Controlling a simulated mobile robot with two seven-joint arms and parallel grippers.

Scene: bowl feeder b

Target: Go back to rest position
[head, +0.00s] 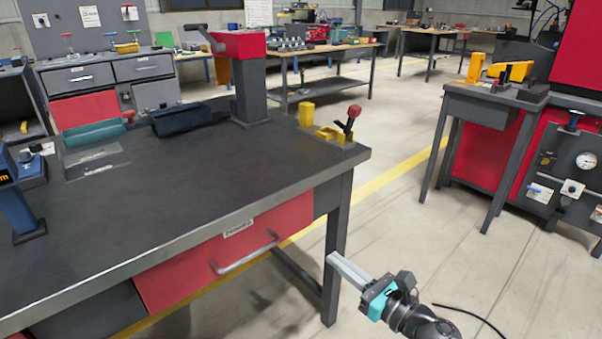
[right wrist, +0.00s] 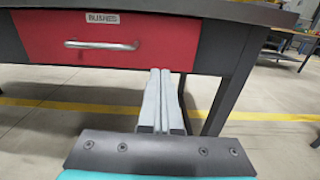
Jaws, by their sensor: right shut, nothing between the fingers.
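My right gripper (head: 346,267) shows at the bottom right of the head view, in front of the workbench's right front leg. It also shows in the right wrist view (right wrist: 162,75), its two grey fingers side by side and shut, with nothing between them. The fingers point toward the workbench (head: 200,180), below its top and to the right of the red drawer (head: 225,255). The drawer is closed, with a silver handle that also shows in the right wrist view (right wrist: 101,45). The fingers appear apart from the drawer and handle. My left gripper is not in view.
On the bench top are a red and grey post (head: 250,85), a yellow holder with a red-knobbed lever (head: 350,122), a dark blue bin (head: 182,118) and a green bin (head: 93,134). A side table (head: 492,93) stands at right. Open floor (head: 400,240) lies between.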

